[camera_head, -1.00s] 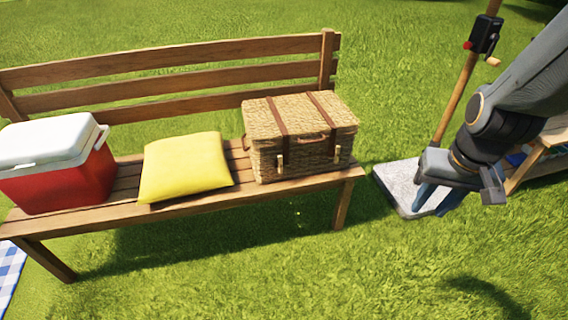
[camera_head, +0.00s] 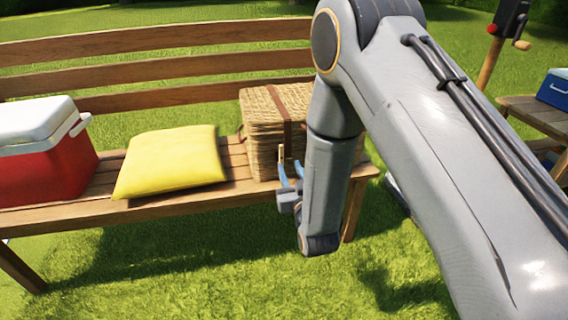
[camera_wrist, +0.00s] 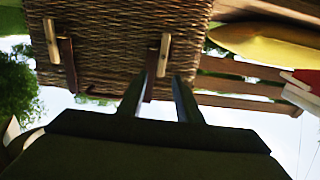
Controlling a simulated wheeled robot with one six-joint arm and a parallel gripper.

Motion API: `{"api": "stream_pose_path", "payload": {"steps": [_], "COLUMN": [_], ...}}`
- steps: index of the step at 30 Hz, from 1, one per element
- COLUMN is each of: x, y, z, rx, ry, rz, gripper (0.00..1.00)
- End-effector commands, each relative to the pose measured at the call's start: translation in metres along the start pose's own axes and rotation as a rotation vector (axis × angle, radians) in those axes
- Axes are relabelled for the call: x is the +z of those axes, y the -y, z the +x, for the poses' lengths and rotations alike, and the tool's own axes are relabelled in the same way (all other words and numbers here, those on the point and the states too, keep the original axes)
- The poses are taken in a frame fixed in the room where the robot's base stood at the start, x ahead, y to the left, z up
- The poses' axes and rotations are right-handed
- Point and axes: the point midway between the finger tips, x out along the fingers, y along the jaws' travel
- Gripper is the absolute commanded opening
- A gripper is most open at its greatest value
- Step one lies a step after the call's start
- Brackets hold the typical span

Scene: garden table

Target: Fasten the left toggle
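The wicker basket (camera_head: 262,140) with brown straps stands closed on the bench, partly behind my arm. Its left toggle (camera_head: 281,153), a pale upright peg, shows on the front face at the strap. In the wrist view, which is turned over, this toggle (camera_wrist: 164,54) is the right one of two; the other toggle (camera_wrist: 52,40) is hidden by my arm in the head view. My gripper (camera_head: 290,170) is at the basket's front. In the wrist view its two fingers (camera_wrist: 161,82) are apart, just short of the left toggle, with the strap showing between them. I cannot tell whether they touch anything.
A yellow cushion (camera_head: 172,160) lies left of the basket, and a red cooler (camera_head: 45,172) with a white lid stands farther left. The bench backrest (camera_head: 160,70) runs behind. A side table (camera_head: 540,115) with a blue box (camera_head: 556,88) is at right. Grass lies in front.

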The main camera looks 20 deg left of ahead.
Motion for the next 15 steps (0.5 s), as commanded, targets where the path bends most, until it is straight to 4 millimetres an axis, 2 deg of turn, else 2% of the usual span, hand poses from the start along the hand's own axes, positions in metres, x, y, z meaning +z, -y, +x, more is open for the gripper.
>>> {"api": "stream_pose_path", "payload": {"steps": [5,15], "x": [0.001,0.0], "y": [0.004,0.004], "z": [0.012,0.062], "rx": [-0.006,-0.005], "ry": [-0.024,-0.021], "rz": [-0.001,-0.001], "gripper": [0.32,0.32]}}
